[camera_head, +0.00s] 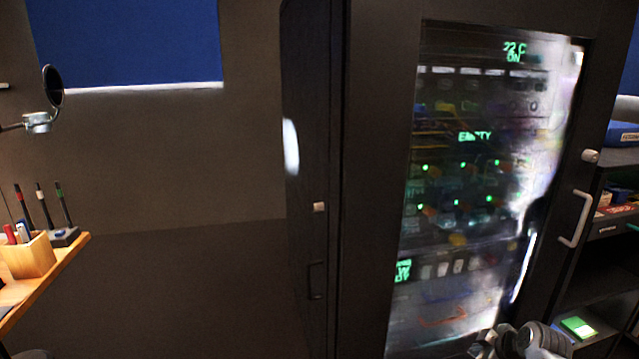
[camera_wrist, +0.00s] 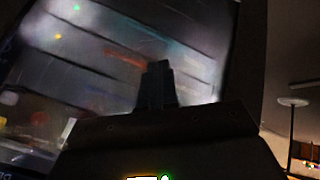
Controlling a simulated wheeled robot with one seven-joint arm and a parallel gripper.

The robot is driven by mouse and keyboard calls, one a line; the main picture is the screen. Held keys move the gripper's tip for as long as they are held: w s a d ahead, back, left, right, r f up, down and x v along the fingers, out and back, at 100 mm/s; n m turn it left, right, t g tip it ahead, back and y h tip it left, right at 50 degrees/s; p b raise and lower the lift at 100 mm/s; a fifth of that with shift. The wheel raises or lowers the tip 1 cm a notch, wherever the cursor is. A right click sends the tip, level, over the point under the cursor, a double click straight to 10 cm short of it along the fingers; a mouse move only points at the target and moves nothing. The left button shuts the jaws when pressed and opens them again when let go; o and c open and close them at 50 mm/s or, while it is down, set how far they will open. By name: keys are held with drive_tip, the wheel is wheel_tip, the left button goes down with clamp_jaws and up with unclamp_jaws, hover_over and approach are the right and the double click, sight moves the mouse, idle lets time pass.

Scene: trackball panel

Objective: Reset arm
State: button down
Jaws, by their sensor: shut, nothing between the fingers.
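My gripper (camera_wrist: 158,84) shows in the wrist view as dark fingers pressed together, with nothing between them. It points toward the dark glass-fronted cabinet, whose glass (camera_wrist: 110,45) fills much of that view; I cannot tell how far apart they are. In the head view, part of my arm shows at the bottom right, in front of the cabinet's lower edge, and the fingers are not clearly seen there. The cabinet's glass door (camera_head: 480,190) is lit inside, with green readouts and several small green lights.
The door has a pale handle (camera_head: 575,218) on its right. Dark shelves (camera_head: 590,285) stand at the right, with a green-topped box (camera_head: 578,327) low down. A wooden desk (camera_head: 60,262) with a pen holder (camera_head: 27,257) is at the left.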

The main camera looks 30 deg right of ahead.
drive_tip(key=s+a+f+m+t+p, duration=0.1)
drive_tip(key=s+a, duration=0.2)
drive_tip(key=a, duration=0.5)
drive_tip(key=s+a+f+p, duration=0.1)
drive_tip(key=s+a, duration=0.2)
drive_tip(key=a, duration=0.4)
drive_tip(key=s+a+r+m+t+p, duration=0.1)
drive_tip(key=s+a+r, duration=0.1)
drive_tip(key=s+a, duration=0.3)
drive_tip(key=s+a+r+t, duration=0.1)
drive_tip(key=s+a+r, duration=0.2)
drive_tip(key=a, duration=0.3)
drive_tip(key=s+a+r+t+y+p, duration=0.1)
drive_tip(key=s+a+r, duration=0.3)
drive_tip(key=r, duration=0.4)
drive_tip(key=s+a+r+m+t+y+p, duration=0.1)
drive_tip(key=s+a+r+t, duration=0.1)
drive_tip(key=s+a+r, duration=0.2)
drive_tip(key=s+a+r+t+p, duration=0.1)
drive_tip(key=s+a+r, duration=0.3)
drive_tip(key=s+r, duration=0.5)
wheel_tip(320, 180, up, 5)
drive_tip(key=shift+a+f+m+t+y+p, duration=0.15)
drive_tip(key=shift+a+m+t+y+p, duration=0.25)
drive_tip(key=shift+t, duration=0.1)
drive_tip(key=shift+d, duration=0.1)
